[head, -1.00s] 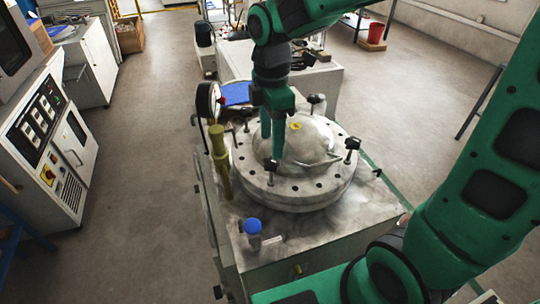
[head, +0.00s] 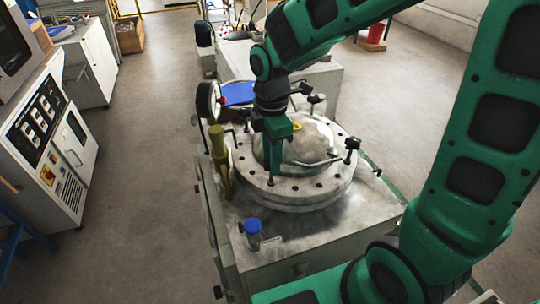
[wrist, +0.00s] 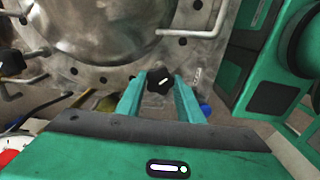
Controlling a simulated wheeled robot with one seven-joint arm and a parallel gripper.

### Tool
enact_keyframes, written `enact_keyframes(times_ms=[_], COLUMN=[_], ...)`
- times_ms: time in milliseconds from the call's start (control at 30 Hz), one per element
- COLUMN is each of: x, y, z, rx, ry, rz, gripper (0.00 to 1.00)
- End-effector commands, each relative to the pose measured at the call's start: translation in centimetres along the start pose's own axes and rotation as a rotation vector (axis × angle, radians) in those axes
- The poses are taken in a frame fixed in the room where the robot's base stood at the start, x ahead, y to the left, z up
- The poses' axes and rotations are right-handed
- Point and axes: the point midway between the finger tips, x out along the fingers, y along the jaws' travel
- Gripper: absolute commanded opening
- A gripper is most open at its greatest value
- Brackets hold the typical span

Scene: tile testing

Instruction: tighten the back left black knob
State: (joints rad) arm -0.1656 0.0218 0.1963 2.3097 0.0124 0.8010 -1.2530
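A round metal vessel with a domed lid (head: 300,148) and a wide bolted flange (head: 318,192) stands on a bench. Black knobs show around its rim, one at the back (head: 316,100) and one at the right (head: 351,144). My gripper (head: 271,178) points down at the near-left rim, and its fingers hide the knob there in the head view. In the wrist view that black knob (wrist: 160,81) lies between the two fingertips, with the fingers apart on either side. I cannot tell whether they touch it. Another black knob (wrist: 12,62) is at the left of the wrist view.
A yellow-brown valve (head: 219,160) and a round gauge (head: 208,101) stand left of the vessel. A blue-capped fitting (head: 252,228) sits on the bench in front. A bent metal handle (head: 318,162) lies close to my gripper. A control cabinet (head: 45,140) stands at the left.

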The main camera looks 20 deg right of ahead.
Motion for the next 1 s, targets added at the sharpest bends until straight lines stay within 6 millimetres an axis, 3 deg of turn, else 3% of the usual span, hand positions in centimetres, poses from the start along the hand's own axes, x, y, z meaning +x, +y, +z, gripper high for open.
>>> enact_keyframes(times_ms=[467, 1000], x=[-0.11, -0.19], y=[0.23, 0.36], z=[0.0, -0.01], rx=[0.095, 0.567], ry=[0.001, 0.004], rz=[0.006, 0.009], gripper=[0.11, 0.11])
